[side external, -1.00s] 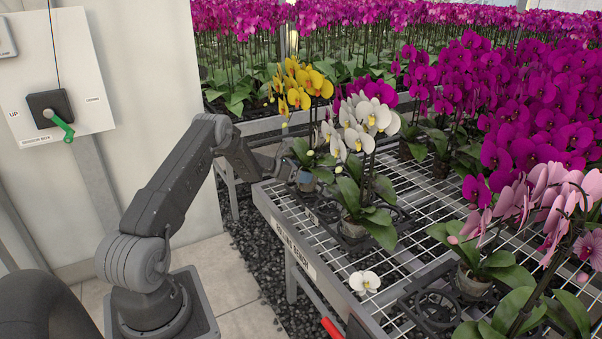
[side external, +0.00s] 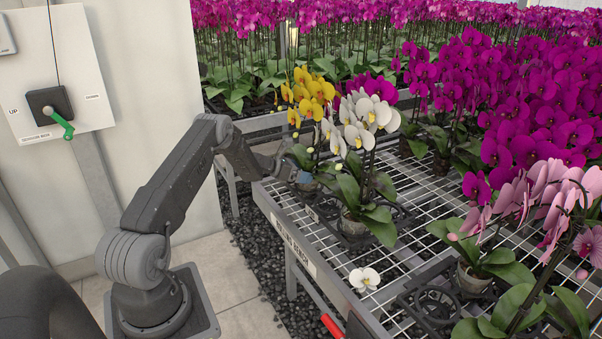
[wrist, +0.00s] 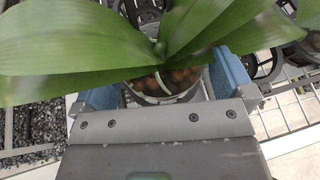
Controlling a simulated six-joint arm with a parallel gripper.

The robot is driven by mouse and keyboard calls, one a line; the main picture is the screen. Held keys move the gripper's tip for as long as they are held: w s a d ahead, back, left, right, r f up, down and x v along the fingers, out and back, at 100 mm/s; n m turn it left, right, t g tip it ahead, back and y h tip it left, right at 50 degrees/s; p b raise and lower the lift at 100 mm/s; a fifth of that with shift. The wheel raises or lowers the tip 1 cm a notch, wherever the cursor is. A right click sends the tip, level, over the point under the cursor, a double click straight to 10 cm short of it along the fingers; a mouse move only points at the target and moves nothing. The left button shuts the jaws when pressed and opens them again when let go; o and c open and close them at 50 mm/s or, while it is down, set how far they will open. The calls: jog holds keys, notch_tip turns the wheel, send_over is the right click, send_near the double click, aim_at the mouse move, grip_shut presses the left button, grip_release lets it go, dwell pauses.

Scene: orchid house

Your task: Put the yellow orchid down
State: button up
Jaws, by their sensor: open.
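The yellow orchid (side external: 312,97) stands upright at the left corner of the mesh bench, partly behind the white orchid in the side view. In the wrist view its pot (wrist: 183,93) with brown bark sits between the two blue finger pads, under broad green leaves (wrist: 75,40). My gripper (wrist: 165,90) is open around the pot, with a pad on each side. In the side view my gripper (side external: 295,174) is low at the bench edge. The pot's bottom is hidden.
A white orchid (side external: 356,122) stands close to the right, in a black holder. A fallen white bloom (side external: 364,279) lies on the mesh bench (side external: 412,238). Pink orchids (side external: 545,200) and an empty black holder (side external: 432,308) are nearer the camera. Purple orchids crowd the right.

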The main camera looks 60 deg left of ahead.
jog(key=shift+r, duration=0.15)
jog(key=shift+r, duration=0.3)
jog(key=v, duration=1.2)
jog(key=shift+r, duration=0.2)
